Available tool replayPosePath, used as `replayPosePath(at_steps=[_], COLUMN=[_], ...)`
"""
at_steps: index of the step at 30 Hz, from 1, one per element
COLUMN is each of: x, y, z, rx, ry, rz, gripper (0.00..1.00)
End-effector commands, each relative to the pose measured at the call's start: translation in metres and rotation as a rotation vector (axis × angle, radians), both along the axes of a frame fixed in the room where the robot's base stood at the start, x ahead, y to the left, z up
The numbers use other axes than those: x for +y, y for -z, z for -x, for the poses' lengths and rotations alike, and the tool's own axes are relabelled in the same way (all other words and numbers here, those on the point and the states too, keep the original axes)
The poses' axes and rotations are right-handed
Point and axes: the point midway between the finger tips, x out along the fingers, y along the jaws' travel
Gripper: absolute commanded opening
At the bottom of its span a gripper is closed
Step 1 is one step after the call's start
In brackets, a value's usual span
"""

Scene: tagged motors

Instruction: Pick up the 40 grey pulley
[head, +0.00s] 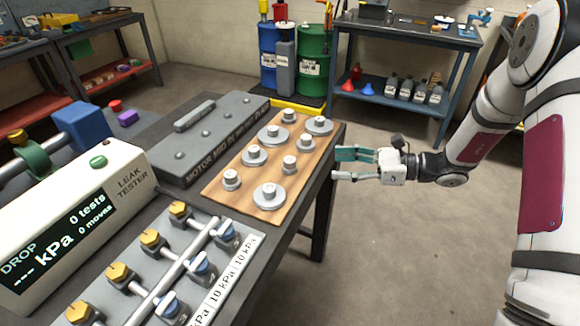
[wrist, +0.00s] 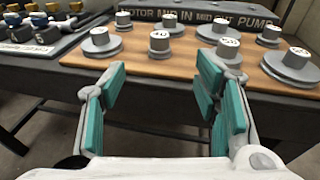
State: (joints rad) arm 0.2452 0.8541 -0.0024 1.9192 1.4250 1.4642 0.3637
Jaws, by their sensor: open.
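Several grey pulleys stand on a wooden board (head: 222,188), each a round flange with an upright hub and a white top label. One narrow pulley in the row nearest my gripper seems to read 40 in the wrist view (wrist: 160,45), though the print is small; it appears to be the narrow one in the head view (head: 289,167), where its label is unreadable. My gripper (head: 336,165) is open and empty, just right of the board's edge. In the wrist view its teal-padded fingers (wrist: 163,78) spread wide, with this pulley beyond the gap between them.
Other pulleys stand close by: a wide one (head: 268,198) and a narrow one (head: 305,143). A dark motor box (head: 195,150) lies behind the board. A valve panel (head: 135,255) and leak tester (head: 75,225) occupy the table's near left. The floor to the right is clear.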

Motion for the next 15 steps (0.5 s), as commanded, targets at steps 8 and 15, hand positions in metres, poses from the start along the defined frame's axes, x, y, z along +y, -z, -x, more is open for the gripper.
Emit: replayPosePath(at_steps=[8, 15], x=[0.043, 0.077], y=[0.008, 0.013], z=[-0.007, -0.012], rx=[0.005, 0.005], ry=[0.0, 0.002], rz=[-0.006, -0.005], gripper=[0.56, 0.56])
